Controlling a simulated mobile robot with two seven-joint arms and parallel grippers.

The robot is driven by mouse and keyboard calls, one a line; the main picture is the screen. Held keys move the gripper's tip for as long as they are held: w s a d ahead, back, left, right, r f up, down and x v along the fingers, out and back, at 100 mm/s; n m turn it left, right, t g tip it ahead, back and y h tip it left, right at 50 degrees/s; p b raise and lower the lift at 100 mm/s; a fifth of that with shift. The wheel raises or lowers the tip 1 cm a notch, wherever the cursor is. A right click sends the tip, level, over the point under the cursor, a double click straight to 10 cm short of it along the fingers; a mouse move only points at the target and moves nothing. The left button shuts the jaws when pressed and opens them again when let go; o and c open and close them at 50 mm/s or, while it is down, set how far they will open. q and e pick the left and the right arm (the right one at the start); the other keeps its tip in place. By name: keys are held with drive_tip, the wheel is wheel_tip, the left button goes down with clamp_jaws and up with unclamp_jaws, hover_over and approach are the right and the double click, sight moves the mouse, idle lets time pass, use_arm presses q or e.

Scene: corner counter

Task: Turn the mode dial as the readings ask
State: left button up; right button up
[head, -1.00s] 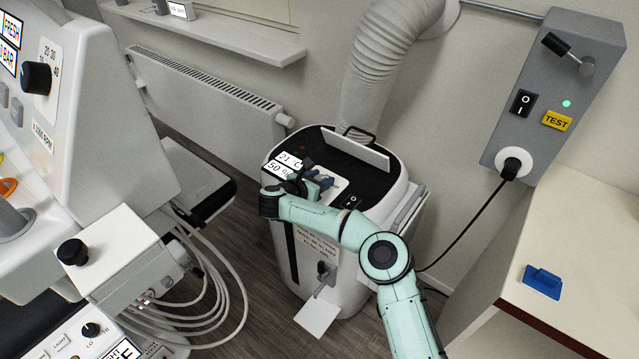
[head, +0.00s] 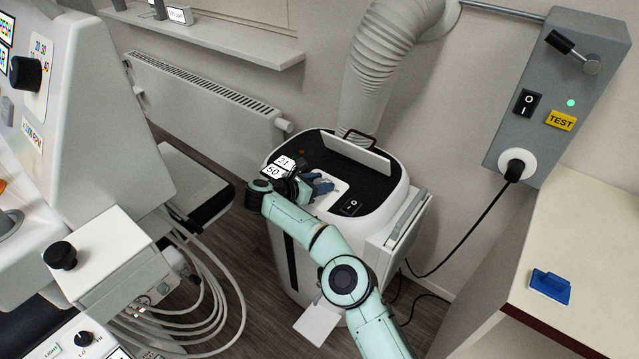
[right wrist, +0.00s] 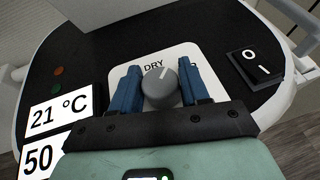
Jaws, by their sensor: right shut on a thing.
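The mode dial (right wrist: 160,88) is a grey knob on a white plate on top of the white portable unit (head: 402,205). Its white pointer line points up, near the word DRY; another label at the right is mostly hidden by a finger. My right gripper (head: 318,187) is shut on the dial, with a blue finger on each side of it in the right wrist view (right wrist: 161,90). The temperature reading (right wrist: 58,115) shows 21 °C. The reading below it (right wrist: 38,158) shows 50, its unit hidden by my gripper. My left gripper is not in view.
A black rocker switch (right wrist: 254,66) sits right of the dial. A raised flap (head: 352,152) and a ribbed hose (head: 378,75) stand behind it. A grey wall box (head: 545,95) with a plugged-in cable is at the right. A machine with hanging cables (head: 205,300) stands at the left.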

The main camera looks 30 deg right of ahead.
drive_tip(key=shift+d, duration=0.1)
drive_tip(key=o, duration=1)
drive_tip(key=shift+c, duration=0.2)
drive_tip(key=v, duration=1.3)
drive_tip(key=shift+a+p, duration=0.2)
drive_tip(key=shift+p, duration=0.15)
